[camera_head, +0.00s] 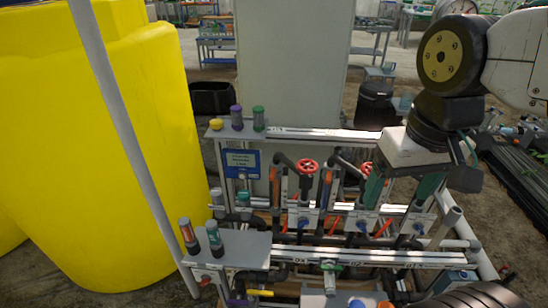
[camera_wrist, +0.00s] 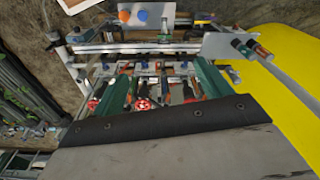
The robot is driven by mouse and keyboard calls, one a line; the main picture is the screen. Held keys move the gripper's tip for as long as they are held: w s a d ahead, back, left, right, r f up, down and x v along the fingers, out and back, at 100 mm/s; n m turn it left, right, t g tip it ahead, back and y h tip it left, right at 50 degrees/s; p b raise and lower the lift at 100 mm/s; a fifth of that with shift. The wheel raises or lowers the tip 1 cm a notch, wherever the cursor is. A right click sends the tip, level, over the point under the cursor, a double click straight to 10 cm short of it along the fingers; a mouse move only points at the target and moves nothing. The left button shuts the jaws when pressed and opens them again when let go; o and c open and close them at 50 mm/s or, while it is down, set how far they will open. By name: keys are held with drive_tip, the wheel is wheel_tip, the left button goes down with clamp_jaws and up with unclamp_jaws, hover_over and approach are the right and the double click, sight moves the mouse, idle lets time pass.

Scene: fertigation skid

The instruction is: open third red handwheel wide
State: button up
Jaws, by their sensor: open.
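Two red handwheels show in the head view. One (camera_head: 308,166) is in plain view at the middle, and another (camera_head: 367,168) is partly hidden behind my gripper. A third one cannot be made out there. My gripper (camera_head: 402,188) has its two green fingers spread apart above the right part of the skid, with nothing held. In the wrist view one red handwheel (camera_wrist: 142,103) appears between the green fingers, partly cut off by the dark gripper body. Another (camera_wrist: 92,103) lies left of the left finger. I cannot tell which of these is the third.
A large yellow tank (camera_head: 105,150) stands at the left, beside a slanting grey pole (camera_head: 120,120). A pale panel (camera_head: 292,65) rises behind the skid. Pipes and a front rail (camera_head: 370,258) crowd the skid. A shelf with several small bottles (camera_head: 215,248) is at its left.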

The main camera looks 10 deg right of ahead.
drive_tip(key=w+a+m, duration=0.1)
drive_tip(key=w+m, duration=0.7)
drive_tip(key=w, duration=0.6)
drive_tip(key=m+g, duration=0.1)
drive_tip(key=m, duration=1)
hover_over(308, 165)
wheel_tip(308, 165, down, 8)
drive_tip(key=shift+f, duration=0.1)
wheel_tip(308, 165, down, 8)
drive_tip(key=shift+r, duration=0.25)
drive_tip(key=c, duration=1)
